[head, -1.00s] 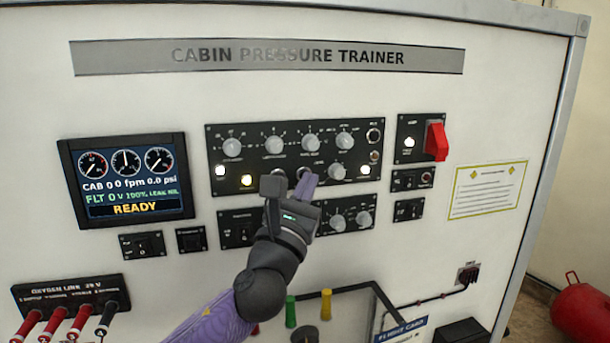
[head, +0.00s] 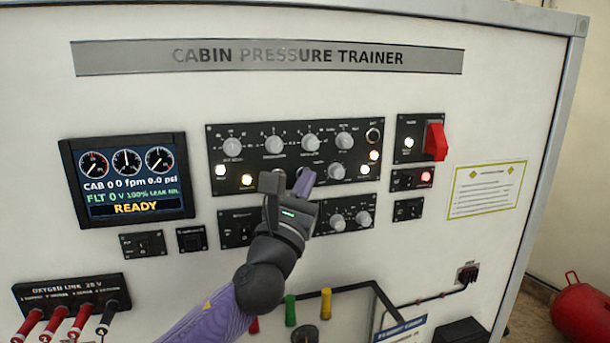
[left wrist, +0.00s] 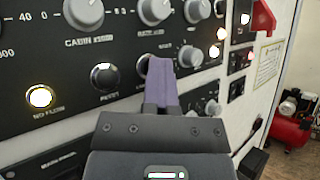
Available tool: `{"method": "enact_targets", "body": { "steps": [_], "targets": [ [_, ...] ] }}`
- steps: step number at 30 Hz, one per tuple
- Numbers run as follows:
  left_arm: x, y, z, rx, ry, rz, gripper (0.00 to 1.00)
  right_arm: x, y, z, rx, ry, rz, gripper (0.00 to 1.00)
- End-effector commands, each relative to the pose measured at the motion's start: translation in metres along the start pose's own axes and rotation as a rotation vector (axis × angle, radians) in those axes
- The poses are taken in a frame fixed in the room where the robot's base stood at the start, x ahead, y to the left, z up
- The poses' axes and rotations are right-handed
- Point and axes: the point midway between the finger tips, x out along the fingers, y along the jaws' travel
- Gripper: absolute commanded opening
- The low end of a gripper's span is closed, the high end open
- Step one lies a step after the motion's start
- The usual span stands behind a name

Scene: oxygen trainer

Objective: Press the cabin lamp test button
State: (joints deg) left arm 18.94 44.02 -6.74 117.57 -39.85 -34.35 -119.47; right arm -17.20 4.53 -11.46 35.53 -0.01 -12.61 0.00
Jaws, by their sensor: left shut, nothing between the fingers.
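The black cabin control panel (head: 232,178) is on the white trainer face. My left gripper (head: 303,180) is shut and empty, its purple fingertips at the panel's lower middle row. In the left wrist view its fingertips (left wrist: 161,68) cover most of a small round button (left wrist: 143,64) whose label is partly hidden and looks to begin with "LAMP". They seem to touch it, but the contact itself is hidden. A similar dark button (left wrist: 105,77) is to its left. An amber lamp (head: 374,155) and a red lamp (head: 426,176) glow. My right gripper is not in view.
A display (head: 127,180) reads READY at left. A red guarded switch (head: 436,141) is at right. Rotary knobs (head: 312,143) surround the buttons closely. Red and black plugs (head: 60,322) are at lower left, a red tank (head: 582,308) at lower right.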

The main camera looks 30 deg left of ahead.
Motion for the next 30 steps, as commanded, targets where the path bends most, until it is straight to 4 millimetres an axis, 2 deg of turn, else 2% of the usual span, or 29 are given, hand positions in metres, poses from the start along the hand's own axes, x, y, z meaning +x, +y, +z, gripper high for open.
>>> {"method": "enact_targets", "body": {
  "steps": [11,21,30],
  "targets": [
    [0.0,0.0,0.0,0.0,0.001,0.002,0.0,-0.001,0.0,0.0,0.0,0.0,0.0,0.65],
    [-0.011,-0.008,0.008,0.0,0.001,0.0,0.0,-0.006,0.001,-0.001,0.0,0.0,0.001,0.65],
    [-0.013,-0.01,0.009,0.0,0.001,-0.001,0.0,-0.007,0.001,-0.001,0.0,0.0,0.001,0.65]
  ]
}}
